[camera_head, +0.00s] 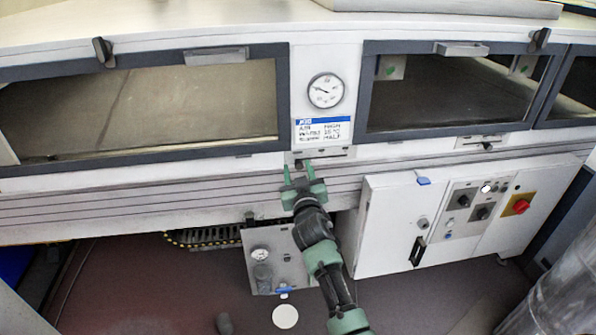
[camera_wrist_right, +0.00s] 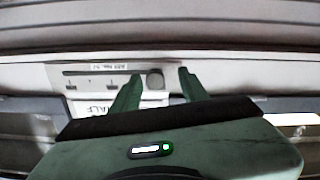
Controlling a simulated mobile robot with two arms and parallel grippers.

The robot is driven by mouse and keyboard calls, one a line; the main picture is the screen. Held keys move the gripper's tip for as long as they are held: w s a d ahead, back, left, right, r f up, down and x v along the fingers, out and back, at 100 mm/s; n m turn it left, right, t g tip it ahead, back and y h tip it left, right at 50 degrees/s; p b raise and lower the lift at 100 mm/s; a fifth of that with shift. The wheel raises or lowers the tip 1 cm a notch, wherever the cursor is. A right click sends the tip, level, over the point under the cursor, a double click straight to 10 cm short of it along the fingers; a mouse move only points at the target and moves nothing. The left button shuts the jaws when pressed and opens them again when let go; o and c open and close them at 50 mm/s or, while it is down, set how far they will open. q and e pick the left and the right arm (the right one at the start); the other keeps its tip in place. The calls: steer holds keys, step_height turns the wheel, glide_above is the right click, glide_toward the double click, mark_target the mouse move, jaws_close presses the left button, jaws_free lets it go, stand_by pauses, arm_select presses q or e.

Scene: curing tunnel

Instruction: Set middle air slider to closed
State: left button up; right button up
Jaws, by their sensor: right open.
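The middle air slider is a slotted pale plate (camera_head: 335,153) below the gauge label, with a small dark round knob (camera_head: 299,163) near the plate's left end. In the right wrist view the plate (camera_wrist_right: 90,82) shows its slot and marks, with the knob (camera_wrist_right: 155,79) at the slot's right end there. My right gripper (camera_head: 298,171) is open and points up at the knob; in the right wrist view its fingertips (camera_wrist_right: 159,77) stand on either side of the knob. I cannot tell whether they touch it. My left gripper is not in view.
A round gauge (camera_head: 325,91) and a label (camera_head: 322,131) sit above the slider, between two dark-framed windows. Another slider plate (camera_head: 481,142) is at the right. A white control cabinet (camera_head: 390,225) with a red knob (camera_head: 521,206) stands below right.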

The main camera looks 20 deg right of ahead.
steer(key=v, duration=0.7)
steer(key=shift+s+a, duration=0.15)
steer(key=shift+s, duration=0.2)
steer(key=s+a+f+n+g+y, duration=0.1)
steer(key=s+a+f+g, duration=0.15)
steer(key=s+f, duration=0.75)
steer(key=s+a+f+n+g+y, duration=0.1)
steer(key=s+a+f+g+y, duration=0.15)
steer(key=f, duration=1.45)
steer(key=s+a+f+n+g+y, duration=0.15)
steer(key=s+f+g, duration=0.35)
steer(key=f, duration=0.9)
steer(key=s+d+f+g, duration=0.1)
steer(key=s+f, duration=0.4)
steer(key=s, duration=0.7)
steer(key=s+d+f+g+p, duration=0.1)
steer(key=s+f+g, duration=0.2)
steer(key=s, duration=1)
steer(key=s+d+f+g, duration=0.1)
steer(key=s+f+g, duration=0.1)
steer(key=s+f, duration=0.7)
steer(key=s, duration=0.4)
steer(key=shift+s+d, duration=0.25)
steer(key=shift+d, duration=0.15)
steer(key=shift+f, duration=0.1)
